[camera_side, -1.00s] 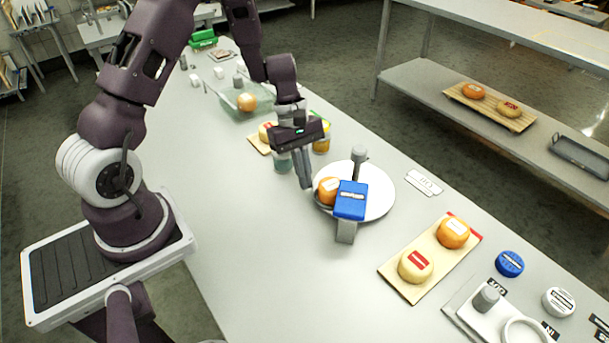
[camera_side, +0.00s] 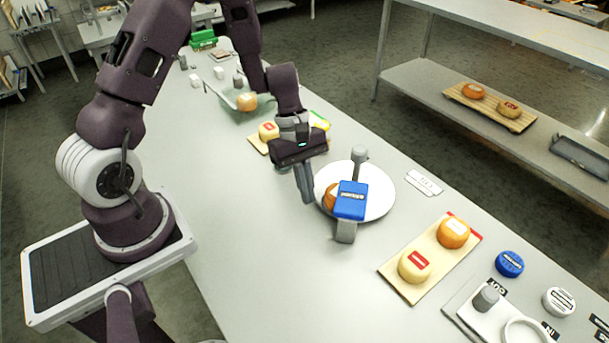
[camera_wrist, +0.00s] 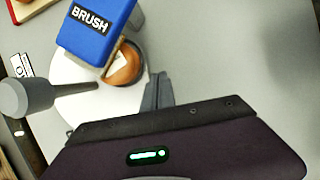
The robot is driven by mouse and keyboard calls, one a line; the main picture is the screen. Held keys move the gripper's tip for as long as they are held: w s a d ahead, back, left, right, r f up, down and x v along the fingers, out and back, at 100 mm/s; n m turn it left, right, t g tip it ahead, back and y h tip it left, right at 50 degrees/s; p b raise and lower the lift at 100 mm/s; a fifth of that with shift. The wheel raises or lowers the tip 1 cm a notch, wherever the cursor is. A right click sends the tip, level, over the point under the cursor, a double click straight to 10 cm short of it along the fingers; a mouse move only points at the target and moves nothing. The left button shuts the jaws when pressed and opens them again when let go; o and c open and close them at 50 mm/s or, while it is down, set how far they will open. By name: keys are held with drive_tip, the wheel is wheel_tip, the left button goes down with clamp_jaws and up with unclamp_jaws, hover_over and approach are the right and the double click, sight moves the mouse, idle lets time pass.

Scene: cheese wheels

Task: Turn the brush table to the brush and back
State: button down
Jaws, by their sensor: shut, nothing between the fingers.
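The brush table is a white round plate (camera_side: 378,203) with a grey upright knob (camera_side: 360,155); the knob also shows in the wrist view (camera_wrist: 28,97). An orange cheese wheel (camera_side: 330,197) with a pale label sits on the plate's left part. A blue block marked BRUSH (camera_wrist: 92,28) stands on a grey post and partly hides the cheese; it also shows in the side view (camera_side: 351,200). My gripper (camera_side: 308,199) is shut and empty, pointing down at the plate's left edge, beside the cheese. Whether it touches plate or cheese is unclear.
A wooden board (camera_side: 404,287) with two cheeses lies to the right. A blue round tin (camera_side: 509,263) and a white one (camera_side: 559,301) stand beyond it. Another board (camera_side: 258,143) with a cheese lies behind my gripper. The table's front left is clear.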

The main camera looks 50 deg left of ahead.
drive_tip(key=shift+s+d, duration=0.15)
drive_tip(key=shift+d, duration=0.45)
drive_tip(key=shift+s+d, duration=0.15)
drive_tip(key=shift+d, duration=1.7)
